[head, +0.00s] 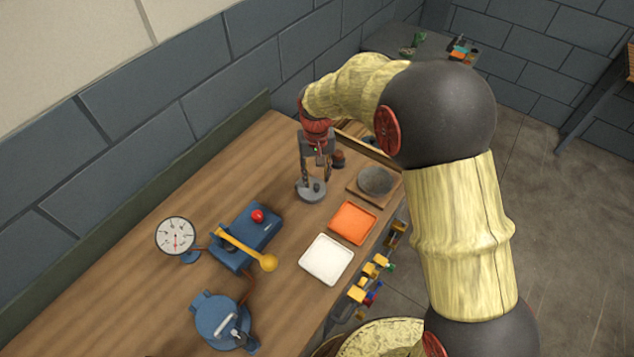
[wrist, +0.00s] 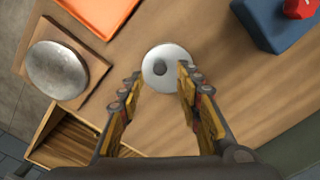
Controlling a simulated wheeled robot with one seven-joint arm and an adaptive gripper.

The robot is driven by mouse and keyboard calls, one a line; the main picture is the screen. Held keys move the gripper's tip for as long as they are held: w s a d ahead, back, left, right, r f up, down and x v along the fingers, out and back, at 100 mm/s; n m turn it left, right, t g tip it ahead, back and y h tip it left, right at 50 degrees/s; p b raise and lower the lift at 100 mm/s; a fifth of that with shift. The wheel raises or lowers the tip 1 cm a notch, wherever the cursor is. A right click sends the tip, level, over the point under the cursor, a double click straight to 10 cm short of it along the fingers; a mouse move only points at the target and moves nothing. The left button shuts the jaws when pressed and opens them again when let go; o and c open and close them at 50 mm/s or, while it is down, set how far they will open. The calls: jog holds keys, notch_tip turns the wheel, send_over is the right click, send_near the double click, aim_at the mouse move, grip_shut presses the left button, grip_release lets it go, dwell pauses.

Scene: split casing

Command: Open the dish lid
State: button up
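A small round pale grey dish with a lid and a dark central knob (head: 311,191) sits on the wooden bench. In the wrist view, the round lid (wrist: 152,80) shows from above with its knob between my fingers. The lid looks seated. My gripper (head: 316,178) points down over the dish, with its fingers apart and nothing held. In the wrist view, my gripper (wrist: 160,74) has one fingertip on each side of the knob, the right one overlapping the lid's edge. I cannot tell whether either fingertip touches it.
A wooden square with a grey round piece (head: 376,180) stands right of the dish. An orange tray (head: 353,222) and a white tray (head: 327,259) lie nearer. A blue box with a yellow lever (head: 246,237), a dial gauge (head: 176,235) and a blue round vessel (head: 218,315) are to the left.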

aim_at(317, 185)
jog(key=shift+f+b, duration=0.35)
jog(key=shift+f, duration=1.6)
jog(key=shift+c, duration=0.2)
jog(key=c, duration=0.8)
grip_shut()
